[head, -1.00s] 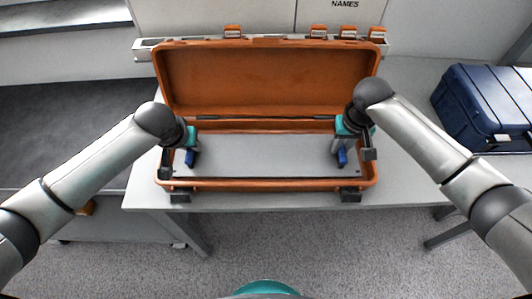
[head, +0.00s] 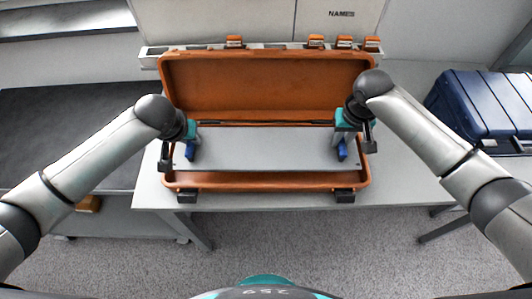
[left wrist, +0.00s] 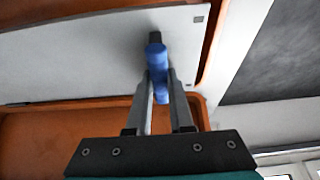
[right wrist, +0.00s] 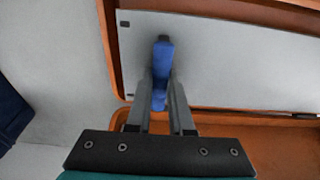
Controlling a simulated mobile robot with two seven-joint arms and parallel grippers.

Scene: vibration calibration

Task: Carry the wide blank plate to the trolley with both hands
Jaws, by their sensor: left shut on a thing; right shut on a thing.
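The wide blank plate (head: 264,148) is a flat grey panel. It lies level across the open orange case (head: 268,181), seemingly lifted above the case floor; the case's inside shows in front of it. My left gripper (head: 190,150) is shut on a blue handle (left wrist: 157,70) near the plate's left end. My right gripper (head: 341,150) is shut on another blue handle (right wrist: 161,75) near its right end. Both wrist views show the plate reaching past the fingers, with the case rim close by. I cannot make out the trolley for certain.
The case stands on a grey table (head: 150,193) with its lid (head: 268,85) open at the back. A dark blue case (head: 480,103) stands to the right. A dark-topped surface (head: 70,135) lies to the left. Several orange-topped items (head: 235,41) sit on a rail behind the lid.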

